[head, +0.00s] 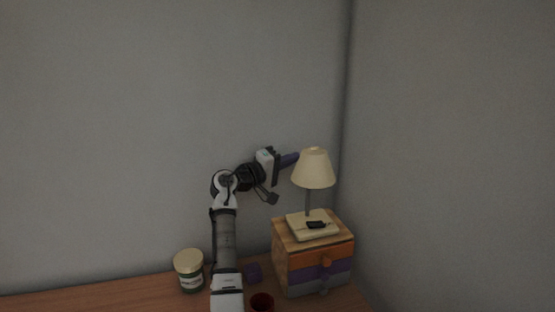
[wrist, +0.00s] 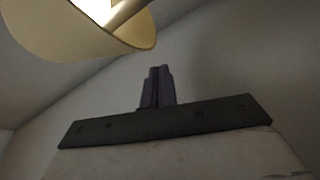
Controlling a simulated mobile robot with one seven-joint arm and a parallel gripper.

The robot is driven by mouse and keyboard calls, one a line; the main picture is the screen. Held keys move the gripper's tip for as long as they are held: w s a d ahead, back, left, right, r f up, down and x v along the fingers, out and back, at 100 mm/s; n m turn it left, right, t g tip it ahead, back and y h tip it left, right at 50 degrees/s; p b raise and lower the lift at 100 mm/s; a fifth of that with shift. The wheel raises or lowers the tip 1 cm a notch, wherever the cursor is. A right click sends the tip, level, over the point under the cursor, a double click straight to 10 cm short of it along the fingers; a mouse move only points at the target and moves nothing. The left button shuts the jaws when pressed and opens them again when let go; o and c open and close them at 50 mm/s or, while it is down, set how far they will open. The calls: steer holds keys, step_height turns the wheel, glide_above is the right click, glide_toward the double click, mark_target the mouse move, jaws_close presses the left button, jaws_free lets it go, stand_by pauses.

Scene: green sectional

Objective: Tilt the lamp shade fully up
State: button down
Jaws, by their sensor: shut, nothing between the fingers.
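The lamp has a cream shade (head: 313,169) on a thin grey stem (head: 308,202) with a square cream base (head: 312,225). In the head view the shade looks close to upright, its narrow end up. My gripper (head: 292,159) is shut and empty, just left of the upper part of the shade. I cannot tell whether it touches the shade. In the wrist view the shade (wrist: 105,42) fills the upper left, showing its open underside and lit inside. The shut fingers (wrist: 157,86) point up below and right of its rim, with a gap in the picture.
The lamp stands on a small wooden drawer box (head: 290,258) with orange and purple drawers. A small dark object (head: 316,225) lies on the lamp base. Walls close in behind and right.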

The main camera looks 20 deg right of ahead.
steer(key=shift+s+a+f+p, duration=0.1)
steer(key=shift+s+f+p, duration=0.2)
steer(key=shift+s, duration=0.5)
steer(key=shift+s+f+p, duration=0.15)
steer(key=shift+s+f, duration=0.2)
steer(key=shift+s, duration=0.4)
